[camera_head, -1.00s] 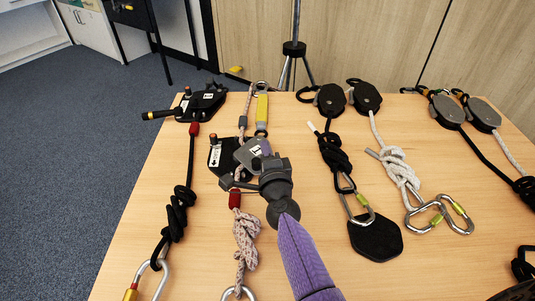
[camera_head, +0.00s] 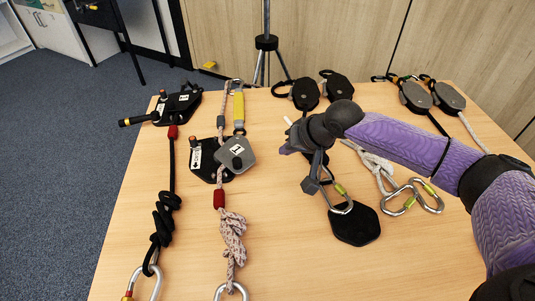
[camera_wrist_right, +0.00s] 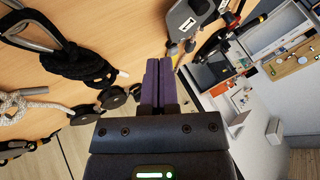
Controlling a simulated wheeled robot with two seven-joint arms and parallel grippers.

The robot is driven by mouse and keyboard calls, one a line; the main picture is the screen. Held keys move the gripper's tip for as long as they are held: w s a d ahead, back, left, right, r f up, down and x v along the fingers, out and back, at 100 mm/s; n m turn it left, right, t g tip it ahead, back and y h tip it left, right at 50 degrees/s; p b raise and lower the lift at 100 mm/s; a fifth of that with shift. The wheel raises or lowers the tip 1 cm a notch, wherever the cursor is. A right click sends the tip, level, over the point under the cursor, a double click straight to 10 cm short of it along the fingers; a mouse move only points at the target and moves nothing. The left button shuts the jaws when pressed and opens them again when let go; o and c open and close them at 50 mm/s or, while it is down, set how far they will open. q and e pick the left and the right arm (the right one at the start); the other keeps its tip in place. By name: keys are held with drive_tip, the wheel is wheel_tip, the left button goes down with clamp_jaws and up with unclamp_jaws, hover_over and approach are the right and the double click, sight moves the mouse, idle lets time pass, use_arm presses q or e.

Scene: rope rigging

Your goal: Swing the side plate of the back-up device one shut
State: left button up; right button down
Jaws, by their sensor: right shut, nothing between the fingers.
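A back-up device (camera_head: 200,163) with a black body and a white arrow label lies on the table, left of centre in the head view, on the pink rope. Its grey side plate (camera_head: 238,160) with a white label sits to the right of the body, overlapping only part of it, so it looks swung open. I cannot read the number. The grey plate also shows at the top of the right wrist view (camera_wrist_right: 184,22). My right gripper (camera_head: 286,149) is shut and empty, right of the plate and apart from it; its purple fingers also show in the wrist view (camera_wrist_right: 157,72).
Another black device (camera_head: 178,106) lies at the far left on a black rope. A yellow sling (camera_head: 239,108) is behind the grey plate. Pulleys (camera_head: 306,94), knotted ropes and carabiners (camera_head: 428,196) lie to the right. The front middle of the table (camera_head: 290,265) is clear.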

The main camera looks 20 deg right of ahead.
sight(244, 164)
drive_tip(key=b+x, duration=0.5)
drive_tip(key=x, duration=0.5)
drive_tip(key=shift+s, duration=0.15)
drive_tip(key=a, duration=0.1)
drive_tip(key=w+a+b, duration=0.1)
drive_tip(key=shift+a+r, duration=0.2)
drive_tip(key=shift+a, duration=0.15)
drive_tip(key=shift+w+a, duration=0.15)
drive_tip(key=shift+a, duration=0.2)
use_arm(q)
wheel_tip(244, 164, down, 7)
drive_tip(key=s+g, duration=0.1)
drive_tip(key=s, duration=0.1)
drive_tip(key=shift+r, duration=0.2)
use_arm(e)
drive_tip(key=shift+a+r, duration=0.15)
drive_tip(key=shift+a, duration=0.1)
